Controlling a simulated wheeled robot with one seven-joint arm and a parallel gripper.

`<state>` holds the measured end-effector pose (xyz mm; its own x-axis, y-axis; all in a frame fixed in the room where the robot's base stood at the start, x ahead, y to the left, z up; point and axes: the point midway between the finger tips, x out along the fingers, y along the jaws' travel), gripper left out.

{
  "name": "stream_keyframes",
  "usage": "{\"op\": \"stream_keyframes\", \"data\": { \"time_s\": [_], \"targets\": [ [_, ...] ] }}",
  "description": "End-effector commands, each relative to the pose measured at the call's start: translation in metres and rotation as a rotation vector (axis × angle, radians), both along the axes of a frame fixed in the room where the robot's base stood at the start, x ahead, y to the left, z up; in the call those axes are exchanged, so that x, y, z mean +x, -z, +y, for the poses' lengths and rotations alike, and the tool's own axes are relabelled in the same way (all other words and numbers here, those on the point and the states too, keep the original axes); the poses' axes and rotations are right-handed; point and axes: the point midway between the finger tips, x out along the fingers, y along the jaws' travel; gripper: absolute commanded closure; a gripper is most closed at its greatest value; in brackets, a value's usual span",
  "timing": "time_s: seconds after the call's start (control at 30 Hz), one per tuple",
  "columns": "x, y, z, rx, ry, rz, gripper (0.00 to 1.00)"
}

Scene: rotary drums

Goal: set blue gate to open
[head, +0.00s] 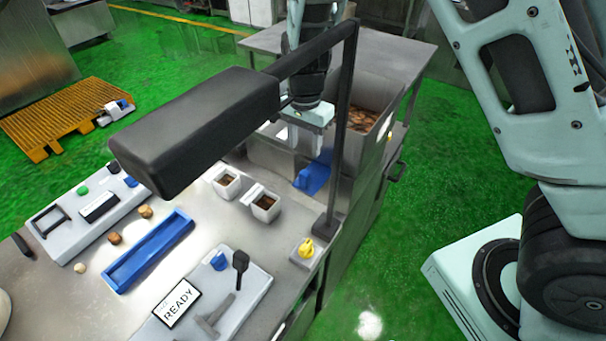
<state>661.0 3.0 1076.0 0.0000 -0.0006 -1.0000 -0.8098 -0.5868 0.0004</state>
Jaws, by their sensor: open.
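A blue flap-like part (314,178), which looks like the blue gate, sits low at the front of a metal hopper. It is partly behind the black upright post, and I cannot tell its exact setting. My gripper (299,138) points down above and slightly left of the blue part, apart from it. It is open and nothing shows in it. The black overhead frame stands in front of part of the gripper and wrist.
A black overhead box on a post (200,128) hangs over the table. Two small cups (265,207) with brown contents, a blue tray (123,270), a yellow knob (306,248) and a READY panel (178,303) are on the table. The hopper (362,92) holds brown pieces.

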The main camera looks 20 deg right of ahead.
Motion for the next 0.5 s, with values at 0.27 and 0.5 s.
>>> {"op": "stream_keyframes", "data": {
  "time_s": [0.27,0.5],
  "targets": [
    [-0.001,0.059,-0.002,-0.003,0.002,0.005,0.55],
    [-0.001,0.098,-0.001,-0.002,0.0,0.002,0.55]
  ]
}}
